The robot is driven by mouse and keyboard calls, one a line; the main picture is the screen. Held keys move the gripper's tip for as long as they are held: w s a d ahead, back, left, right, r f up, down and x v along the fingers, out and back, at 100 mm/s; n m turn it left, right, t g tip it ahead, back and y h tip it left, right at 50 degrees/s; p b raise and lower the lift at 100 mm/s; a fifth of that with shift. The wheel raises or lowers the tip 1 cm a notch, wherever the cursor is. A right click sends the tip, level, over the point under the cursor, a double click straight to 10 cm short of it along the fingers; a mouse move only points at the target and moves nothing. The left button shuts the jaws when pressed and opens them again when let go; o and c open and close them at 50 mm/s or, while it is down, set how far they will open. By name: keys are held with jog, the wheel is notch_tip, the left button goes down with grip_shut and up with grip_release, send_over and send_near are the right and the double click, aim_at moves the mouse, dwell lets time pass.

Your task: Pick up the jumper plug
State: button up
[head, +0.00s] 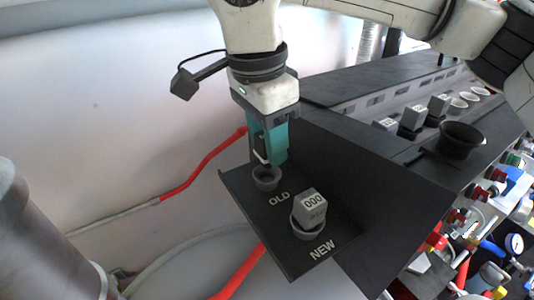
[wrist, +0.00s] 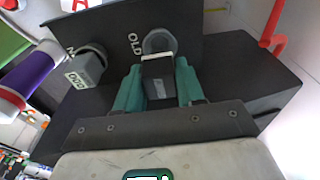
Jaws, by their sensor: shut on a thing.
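My gripper (head: 268,155) points down over the cup marked OLD (head: 266,180) on the dark shelf. Its teal fingers (wrist: 157,88) are shut on a dark, block-shaped plug with a pale edge (wrist: 157,78), seen between them in the wrist view. The plug is just above or at the mouth of the OLD cup (wrist: 159,42); I cannot tell whether they touch. In the head view the fingers mostly hide it. A second plug, grey and labelled 000 (head: 311,205), sits in the cup marked NEW; it also shows in the wrist view (wrist: 84,68).
The shelf (head: 297,262) has a raised dark panel (head: 350,165) close to the right of my gripper. Behind it, a console holds several grey plugs (head: 413,117) and a large black cup (head: 460,140). Red hoses (head: 205,163) and valves lie around.

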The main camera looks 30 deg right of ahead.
jog(key=s+d+r, duration=0.3)
jog(key=s+r, duration=1)
jog(key=r, duration=0.1)
jog(key=shift+s+d+r+p, duration=0.15)
jog(key=shift+d+r+p, duration=0.1)
jog(key=shift+d+p, duration=0.1)
